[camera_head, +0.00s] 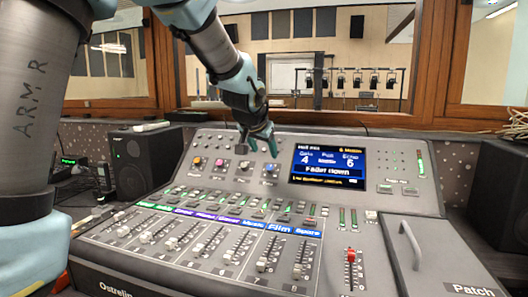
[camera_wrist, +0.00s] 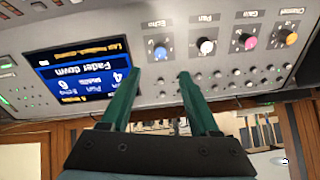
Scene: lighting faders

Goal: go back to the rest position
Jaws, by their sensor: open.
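My gripper (camera_head: 260,145) hangs over the upper part of the lighting desk (camera_head: 130,270), just above the blue and white knobs in the head view. In the wrist view its two green fingers (camera_wrist: 158,76) are spread apart with nothing between them. The blue Echo knob (camera_head: 271,168) lies beyond the fingertips and also shows in the wrist view (camera_wrist: 160,50). The white Pan knob (camera_wrist: 206,46) is beside it. I cannot tell the exact gap between fingertips and panel, but no contact is visible.
The desk's screen (camera_head: 328,166) reads "Fader down". Rows of white faders (camera_head: 200,248) and one red fader (camera_head: 350,256) fill the lower panel. A handle (camera_head: 410,245) stands up at right. A black speaker (camera_head: 148,160) stands left; a wood-framed window is behind.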

